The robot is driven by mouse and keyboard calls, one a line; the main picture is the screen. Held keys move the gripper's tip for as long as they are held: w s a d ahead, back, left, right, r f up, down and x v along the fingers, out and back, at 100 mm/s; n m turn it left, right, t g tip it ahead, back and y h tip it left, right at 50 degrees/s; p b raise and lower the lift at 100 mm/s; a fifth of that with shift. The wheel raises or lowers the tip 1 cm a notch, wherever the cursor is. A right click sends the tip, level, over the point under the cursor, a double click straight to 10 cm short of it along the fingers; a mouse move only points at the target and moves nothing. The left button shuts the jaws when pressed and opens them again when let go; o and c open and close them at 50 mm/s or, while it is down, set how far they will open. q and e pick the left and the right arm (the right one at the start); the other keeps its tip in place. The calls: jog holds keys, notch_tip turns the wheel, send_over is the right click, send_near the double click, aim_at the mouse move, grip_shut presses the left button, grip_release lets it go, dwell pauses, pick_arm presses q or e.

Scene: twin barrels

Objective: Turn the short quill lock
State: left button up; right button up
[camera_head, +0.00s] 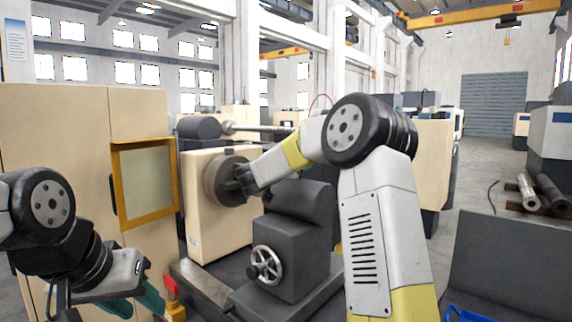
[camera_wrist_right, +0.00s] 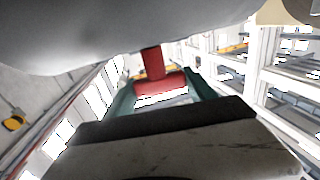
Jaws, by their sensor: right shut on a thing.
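A red T-shaped handle (camera_wrist_right: 160,84) shows in the right wrist view between the teal fingers of my right gripper (camera_wrist_right: 160,92), which is shut on it. I take it for the short quill lock; in the head view it is hidden. There my right arm reaches over the dark grey tailstock (camera_head: 290,235), its dark wrist in front of the round chuck (camera_head: 212,180), and its fingertips cannot be seen. My left gripper (camera_head: 135,302) is low at the left, its teal fingers apart, with nothing seen between them. A red lever (camera_head: 170,287) stands just to its right.
A handwheel (camera_head: 266,263) sticks out of the tailstock front. A dark panel (camera_head: 510,262) and a blue object (camera_head: 468,313) lie at the lower right. Open floor is behind.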

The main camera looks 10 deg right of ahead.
jog(key=shift+m+g+h, duration=1.2)
jog(key=shift+g+h, duration=0.1)
jog(key=shift+g, duration=0.1)
jog(key=shift+f, duration=0.1)
jog(key=o, duration=1.4)
jog(key=shift+w+d, duration=0.1)
jog(key=v, duration=0.8)
jog(key=shift+w, duration=0.1)
